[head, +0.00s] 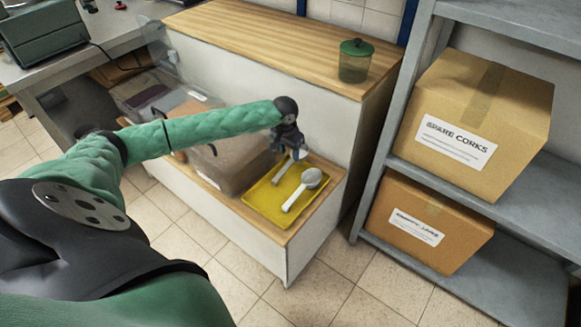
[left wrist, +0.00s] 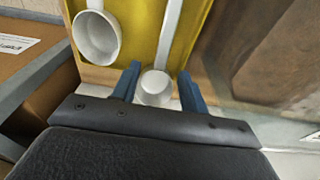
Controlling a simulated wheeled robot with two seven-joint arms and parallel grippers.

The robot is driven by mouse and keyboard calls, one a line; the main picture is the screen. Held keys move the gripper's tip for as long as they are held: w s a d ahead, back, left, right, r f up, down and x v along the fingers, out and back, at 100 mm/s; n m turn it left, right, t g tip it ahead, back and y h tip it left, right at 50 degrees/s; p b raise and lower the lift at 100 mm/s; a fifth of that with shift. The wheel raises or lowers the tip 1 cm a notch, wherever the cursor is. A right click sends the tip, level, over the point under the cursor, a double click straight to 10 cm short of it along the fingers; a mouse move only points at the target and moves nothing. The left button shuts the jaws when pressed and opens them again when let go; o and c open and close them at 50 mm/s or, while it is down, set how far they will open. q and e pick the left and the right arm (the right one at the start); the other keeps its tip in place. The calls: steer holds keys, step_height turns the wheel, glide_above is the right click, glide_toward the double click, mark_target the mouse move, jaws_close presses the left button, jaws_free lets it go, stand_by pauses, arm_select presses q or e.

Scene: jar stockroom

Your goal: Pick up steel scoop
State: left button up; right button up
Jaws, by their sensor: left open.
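A yellow tray (head: 264,203) lies on the low wooden ledge and holds two pale scoops. The larger scoop (head: 312,178) lies on the right, its handle towards the front; its round bowl shows at upper left in the left wrist view (left wrist: 97,38). The smaller scoop (head: 299,155) lies behind it, partly hidden by my left gripper (head: 291,146). In the left wrist view the smaller scoop's bowl (left wrist: 156,86) sits between my open blue fingertips (left wrist: 157,82); I cannot tell if they touch it. Which scoop is steel is unclear. My right gripper is out of view.
A brown translucent bin (head: 225,160) stands left of the tray, close to my left arm. A green-lidded jar (head: 355,62) stands on the higher wooden top. Grey shelves (head: 540,190) on the right hold a spare corks box (head: 475,100) and another box (head: 425,222).

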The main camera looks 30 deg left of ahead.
mark_target(290, 162)
arm_select(q)
steer(key=shift+w+a+f+b, duration=0.1)
steer(key=shift+w+f+b, duration=0.15)
steer(key=shift+f, duration=1.65)
steer(key=shift+w+f+b, duration=0.1)
steer(key=shift+w+f, duration=0.2)
steer(key=shift+f, duration=1.6)
steer(key=shift+c, duration=0.2)
jaws_close()
